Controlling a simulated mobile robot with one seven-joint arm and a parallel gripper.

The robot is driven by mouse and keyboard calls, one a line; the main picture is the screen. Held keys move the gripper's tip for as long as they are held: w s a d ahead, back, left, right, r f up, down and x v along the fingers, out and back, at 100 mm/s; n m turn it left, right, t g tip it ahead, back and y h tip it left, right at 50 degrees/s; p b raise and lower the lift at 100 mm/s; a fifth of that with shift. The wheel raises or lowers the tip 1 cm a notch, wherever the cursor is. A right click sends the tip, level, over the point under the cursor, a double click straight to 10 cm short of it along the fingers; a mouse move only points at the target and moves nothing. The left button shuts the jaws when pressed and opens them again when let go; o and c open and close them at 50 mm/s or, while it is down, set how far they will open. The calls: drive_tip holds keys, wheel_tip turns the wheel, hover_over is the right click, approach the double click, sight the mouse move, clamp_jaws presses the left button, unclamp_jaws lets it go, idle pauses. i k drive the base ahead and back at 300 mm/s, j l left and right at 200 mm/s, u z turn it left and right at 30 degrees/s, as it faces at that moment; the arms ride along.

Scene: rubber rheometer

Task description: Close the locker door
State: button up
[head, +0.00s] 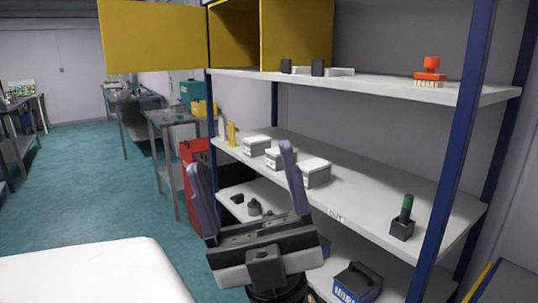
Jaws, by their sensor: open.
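The yellow locker (297,35) stands on the top shelf of the rack, with its inside showing. Its yellow door (153,37) stands wide open, swung out to the left past the blue rack post. The top of the locker and of the door is cut off by the picture's edge. My gripper (245,167) is open and empty, with its two purple fingers pointing up. It is below and to the right of the door, in front of the middle shelf, and appears apart from both.
The middle shelf (400,195) holds several grey boxes and a green-handled tool (404,217). A red-handled brush (430,73) sits on the top shelf (390,88). A white surface (90,275) is at lower left. Teal floor (90,190) is open at left.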

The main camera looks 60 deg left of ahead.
sight(137, 36)
drive_tip(key=k+j, duration=0.1)
drive_tip(key=j, duration=4.7)
drive_tip(key=k+j, duration=0.1)
drive_tip(key=j, duration=1.15)
drive_tip(key=k+j, duration=0.15)
drive_tip(key=j, duration=0.45)
drive_tip(key=k+j+z, duration=0.2)
drive_tip(key=k+j, duration=0.05)
drive_tip(key=j, duration=0.1)
